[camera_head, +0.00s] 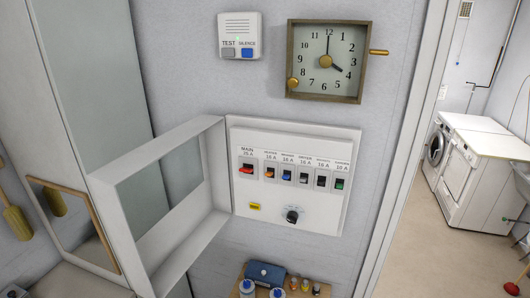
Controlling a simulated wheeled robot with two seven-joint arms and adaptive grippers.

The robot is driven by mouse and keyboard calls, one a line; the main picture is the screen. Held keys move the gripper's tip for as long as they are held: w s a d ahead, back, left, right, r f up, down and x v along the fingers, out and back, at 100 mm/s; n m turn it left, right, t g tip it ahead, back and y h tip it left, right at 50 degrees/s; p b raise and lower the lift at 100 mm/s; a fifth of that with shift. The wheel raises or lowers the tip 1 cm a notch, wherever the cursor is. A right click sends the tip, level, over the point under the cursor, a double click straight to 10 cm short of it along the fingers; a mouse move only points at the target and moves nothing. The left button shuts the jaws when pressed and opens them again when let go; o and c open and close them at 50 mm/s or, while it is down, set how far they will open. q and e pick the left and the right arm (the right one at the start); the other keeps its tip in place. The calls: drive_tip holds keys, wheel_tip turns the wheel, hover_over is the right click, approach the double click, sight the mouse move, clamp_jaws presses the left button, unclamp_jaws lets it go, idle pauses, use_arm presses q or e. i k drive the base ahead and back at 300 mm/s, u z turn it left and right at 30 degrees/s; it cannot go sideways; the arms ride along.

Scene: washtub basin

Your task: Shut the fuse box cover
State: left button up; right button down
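The fuse box (335,208) is a white panel on the grey wall, in the middle of the head view. It has a row of several breaker switches under labels, a yellow tag and a black knob. Its cover (158,150) is a white frame with a greyish see-through pane. The cover stands wide open, joined at the box's left side and swung out to the left towards me. The switches are uncovered. I cannot make out either gripper in this view, and nothing is seen touching the cover.
Above the box hang a TEST/SILENCE unit (239,37) and a square clock (327,60) with a side handle. Below, a small wooden shelf (332,290) holds a blue box and bottles. A framed mirror (73,222) is at left. A doorway at right shows white laundry machines (468,165).

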sight(153, 264)
drive_tip(key=z, duration=1.2)
drive_tip(key=k, duration=1)
drive_tip(key=u, duration=1.15)
drive_tip(key=i, duration=0.5)
